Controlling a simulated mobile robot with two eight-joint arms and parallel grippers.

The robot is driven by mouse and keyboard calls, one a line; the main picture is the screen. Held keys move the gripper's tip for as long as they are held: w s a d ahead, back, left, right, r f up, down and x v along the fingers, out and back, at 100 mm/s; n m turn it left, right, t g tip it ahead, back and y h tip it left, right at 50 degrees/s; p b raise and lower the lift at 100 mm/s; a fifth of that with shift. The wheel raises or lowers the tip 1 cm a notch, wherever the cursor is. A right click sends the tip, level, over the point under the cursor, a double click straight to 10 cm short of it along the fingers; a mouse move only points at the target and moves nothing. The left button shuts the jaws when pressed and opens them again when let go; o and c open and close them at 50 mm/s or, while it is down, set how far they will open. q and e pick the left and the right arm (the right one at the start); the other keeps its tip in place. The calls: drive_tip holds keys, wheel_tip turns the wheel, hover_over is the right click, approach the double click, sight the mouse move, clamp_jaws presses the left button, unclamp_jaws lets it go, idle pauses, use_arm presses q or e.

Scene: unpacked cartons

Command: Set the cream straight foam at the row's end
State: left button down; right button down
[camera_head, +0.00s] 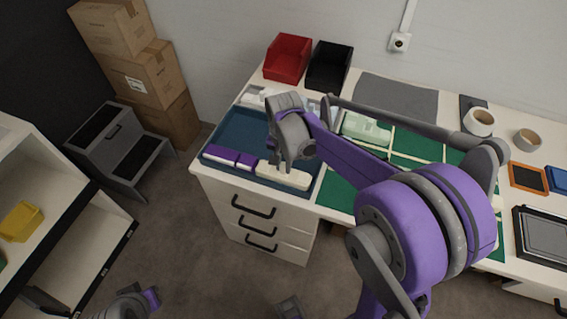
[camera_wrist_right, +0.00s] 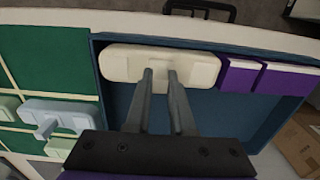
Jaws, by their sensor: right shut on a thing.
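The cream straight foam (camera_head: 284,177) lies along the near wall of the blue tray (camera_head: 232,128), at the right end of a row with two purple-and-white pieces (camera_head: 221,154). In the right wrist view the cream foam (camera_wrist_right: 118,62) lies flat beside the nearer purple piece (camera_wrist_right: 238,76); whether they touch is unclear. My right gripper (camera_wrist_right: 160,78) is shut on the middle of the cream foam. In the head view its fingertips are mostly hidden behind the wrist. A grey and purple part of my left arm shows at the bottom left; its jaws cannot be made out.
Pale green pieces (camera_head: 366,129) lie on the green sectioned mat (camera_head: 338,195) to the right. Red (camera_head: 287,57) and black (camera_head: 328,66) bins stand behind. The tray's middle has bare floor.

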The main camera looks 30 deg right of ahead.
drive_tip(key=shift+f+b, duration=0.3)
drive_tip(key=shift+f, duration=0.25)
drive_tip(key=c, duration=0.7)
unclamp_jaws()
drive_tip(key=shift+r, duration=0.1)
wheel_tip(320, 180, up, 11)
drive_tip(key=shift+f+p, duration=0.1)
drive_tip(key=shift+p, duration=0.4)
drive_tip(key=s+a+f+n+t+p, duration=0.1)
drive_tip(key=s+a+f+n+t, duration=0.1)
drive_tip(key=s+n, duration=0.3)
drive_tip(key=s+a+f+n+t+p, duration=0.1)
drive_tip(key=s+a+f+n+t, duration=0.1)
drive_tip(key=s, duration=0.8)
drive_tip(key=a+n+t, duration=0.1)
drive_tip(key=a+n, duration=0.1)
drive_tip(key=n, duration=0.1)
drive_tip(key=shift+s+a, duration=0.25)
drive_tip(key=shift+a, duration=0.15)
